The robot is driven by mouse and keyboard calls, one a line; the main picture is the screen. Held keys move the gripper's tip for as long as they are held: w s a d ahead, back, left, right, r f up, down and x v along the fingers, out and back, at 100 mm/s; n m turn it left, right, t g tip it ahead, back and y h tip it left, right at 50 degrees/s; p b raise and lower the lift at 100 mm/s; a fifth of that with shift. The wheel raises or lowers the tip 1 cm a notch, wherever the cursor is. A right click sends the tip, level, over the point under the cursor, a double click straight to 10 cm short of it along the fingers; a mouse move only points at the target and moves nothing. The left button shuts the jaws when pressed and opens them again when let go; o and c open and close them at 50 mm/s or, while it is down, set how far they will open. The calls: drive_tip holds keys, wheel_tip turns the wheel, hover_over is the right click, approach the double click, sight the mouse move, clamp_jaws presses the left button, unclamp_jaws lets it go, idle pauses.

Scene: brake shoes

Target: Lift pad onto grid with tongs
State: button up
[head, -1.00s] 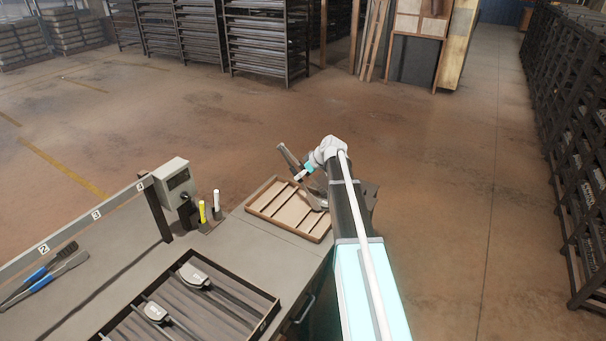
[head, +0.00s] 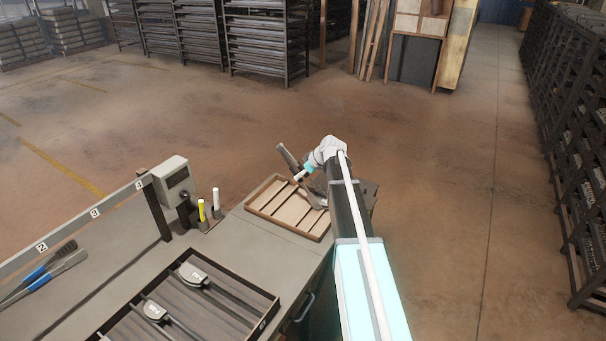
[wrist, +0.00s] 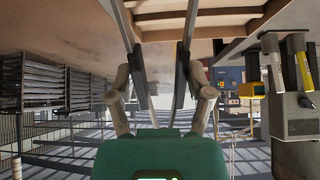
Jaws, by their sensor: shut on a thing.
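My gripper (wrist: 160,85) shows in the wrist view with its two jaws on either side of the tongs (wrist: 190,25). The tongs' two long, pale arms run up the wrist view and stand apart, towards the tray. In the head view my gripper (head: 312,184) is over the right side of a shallow wooden tray (head: 262,212) divided by slats into long compartments. This tray also shows at the top of the wrist view (wrist: 205,20). I cannot make out a pad between the tongs' tips, which are out of the wrist view or hidden.
A dark-rimmed tray (head: 262,322) with two rounded, long-stemmed tools lies nearer on the bench. A grey box (head: 172,178), yellow marker (head: 202,211) and white marker (head: 216,202) stand left of the wooden tray.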

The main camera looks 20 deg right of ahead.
idle(0.4)
wheel_tip(320, 180, up, 12)
drive_tip(key=p, duration=1.2)
idle(0.5)
drive_tip(key=shift+r, duration=0.15)
idle(0.4)
